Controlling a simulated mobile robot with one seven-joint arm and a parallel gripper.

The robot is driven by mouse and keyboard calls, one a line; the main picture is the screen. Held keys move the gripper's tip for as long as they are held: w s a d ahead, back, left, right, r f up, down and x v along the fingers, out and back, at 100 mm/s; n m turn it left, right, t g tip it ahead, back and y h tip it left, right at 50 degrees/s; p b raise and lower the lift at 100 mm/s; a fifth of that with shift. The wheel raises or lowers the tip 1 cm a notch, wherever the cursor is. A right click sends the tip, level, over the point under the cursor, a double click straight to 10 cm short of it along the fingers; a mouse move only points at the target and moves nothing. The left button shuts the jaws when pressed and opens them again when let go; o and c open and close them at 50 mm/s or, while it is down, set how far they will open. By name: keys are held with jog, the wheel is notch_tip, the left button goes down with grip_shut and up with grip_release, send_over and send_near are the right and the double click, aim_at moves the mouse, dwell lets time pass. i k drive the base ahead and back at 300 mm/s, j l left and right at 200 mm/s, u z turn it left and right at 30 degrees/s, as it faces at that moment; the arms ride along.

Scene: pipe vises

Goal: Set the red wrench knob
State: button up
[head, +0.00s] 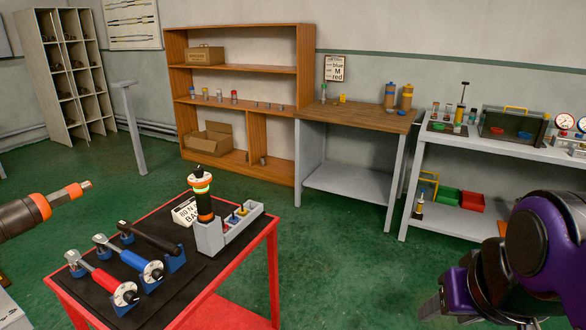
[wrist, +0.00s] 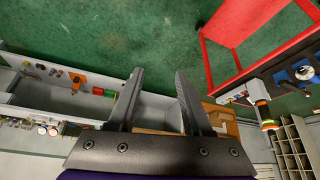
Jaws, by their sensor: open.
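The red wrench (head: 98,276) lies in a blue cradle on the black top of the red table in the head view. Its round dial knob (head: 125,294) is at the near end; the setting is too small to read. The blue wrench (head: 128,257) and a black-handled wrench (head: 150,238) lie beside it. My gripper (head: 432,306) is at the lower right of the head view, partly cut off, well apart from the table. In the wrist view my gripper (wrist: 158,72) is open, with nothing between its fingers. The red wrench cannot be made out there.
The red table (head: 272,250) also bears a grey holder (head: 210,238) with an orange-and-black tool and a small sign. A wooden bench (head: 355,117), a shelf (head: 240,70) and a grey workbench (head: 470,143) stand behind. Green floor is clear between table and benches.

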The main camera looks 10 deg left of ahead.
aim_at(131, 297)
jog(key=u, duration=2)
jog(key=i+j+z, duration=0.15)
jog(key=j+z, duration=0.2)
jog(key=i+j+z, duration=0.1)
jog(key=j+z, duration=0.9)
jog(key=j, duration=0.35)
jog(key=j+z, duration=0.3)
jog(key=j, duration=0.3)
jog(key=k+j+z, duration=0.25)
jog(key=j, duration=0.3)
jog(key=i, duration=0.1)
